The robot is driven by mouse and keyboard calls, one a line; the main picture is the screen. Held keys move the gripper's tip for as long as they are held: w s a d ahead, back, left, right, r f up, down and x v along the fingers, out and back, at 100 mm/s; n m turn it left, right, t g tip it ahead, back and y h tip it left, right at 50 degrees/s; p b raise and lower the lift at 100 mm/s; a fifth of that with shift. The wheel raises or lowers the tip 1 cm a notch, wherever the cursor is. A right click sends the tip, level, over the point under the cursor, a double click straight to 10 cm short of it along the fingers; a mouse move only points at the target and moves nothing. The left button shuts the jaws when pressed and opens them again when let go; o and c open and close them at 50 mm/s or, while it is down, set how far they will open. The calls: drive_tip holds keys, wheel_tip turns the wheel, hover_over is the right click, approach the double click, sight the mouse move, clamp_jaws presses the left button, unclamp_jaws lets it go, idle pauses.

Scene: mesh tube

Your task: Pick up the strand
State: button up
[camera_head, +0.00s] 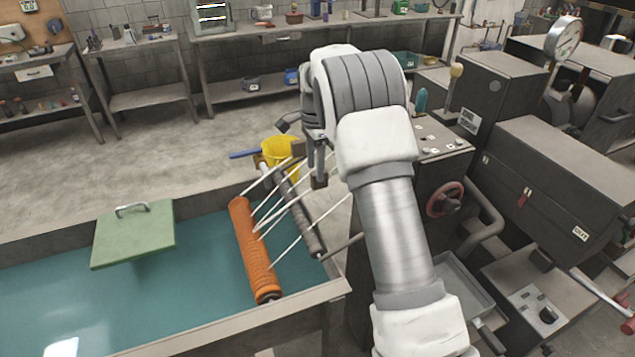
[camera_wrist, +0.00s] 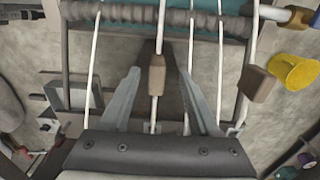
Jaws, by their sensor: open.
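Several thin white strands (camera_head: 268,208) run from an orange ribbed roller (camera_head: 254,250) up across a dark roller (camera_head: 303,217). In the wrist view the strands pass the dark roller (camera_wrist: 190,22) at the top. One strand (camera_wrist: 160,35) carries a brown block (camera_wrist: 157,75) and lies between my fingers. My gripper (camera_wrist: 159,74) is open, with a finger on either side of that block and gaps visible. In the head view my gripper (camera_head: 317,160) is partly hidden by my arm, beside the dark roller's far part. Another brown block (camera_wrist: 255,83) hangs on a strand at right.
A teal-filled tank (camera_head: 180,270) with a green handled lid (camera_head: 135,235) lies left. A yellow bucket (camera_head: 281,152) stands behind the rollers. A dark machine with a red handwheel (camera_head: 445,199) stands close on the right. Open floor lies behind the tank.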

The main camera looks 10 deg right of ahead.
sight(317, 187)
drive_tip(key=f, duration=0.3)
drive_tip(key=f+p, duration=0.1)
drive_tip(key=f, duration=0.3)
drive_tip(key=shift+s+d+f, duration=0.1)
drive_tip(key=shift+s+d, duration=0.05)
drive_tip(key=shift+d, duration=0.05)
drive_tip(key=shift+c, duration=0.3)
clamp_jaws()
